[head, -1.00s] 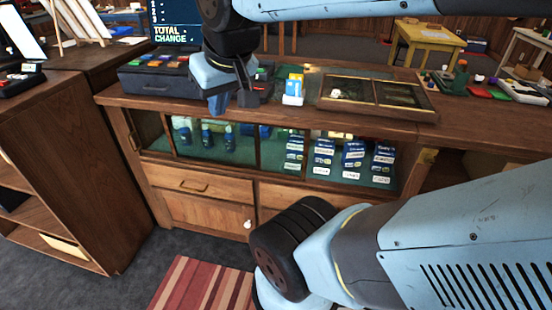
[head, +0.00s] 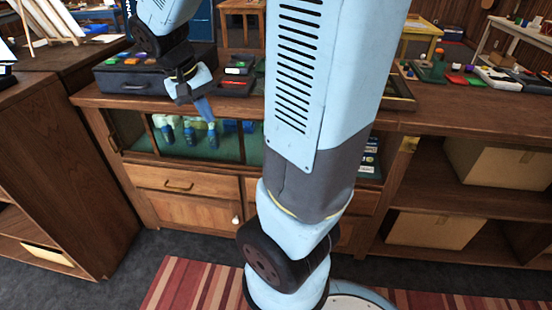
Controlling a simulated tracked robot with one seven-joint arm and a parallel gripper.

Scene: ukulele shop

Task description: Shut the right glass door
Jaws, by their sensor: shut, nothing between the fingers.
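The wooden counter cabinet (head: 200,212) has a glazed display front below its top. A glass pane (head: 182,146) in a dark frame shows at its left, with green and blue items behind it. My arm covers most of the right part of the front. Only a narrow strip of packets (head: 371,158) shows right of the arm, so I cannot tell how the right glass door stands. My gripper (head: 205,110) is shut and empty, pointing down by the counter's front edge, above the left pane. I cannot tell if it touches anything.
A dark case (head: 140,77) and small boxes stand on the counter. A shelf unit (head: 65,160) stands at left. Open shelves with cardboard boxes (head: 495,165) are at right. A striped rug (head: 195,285) lies on the floor in front.

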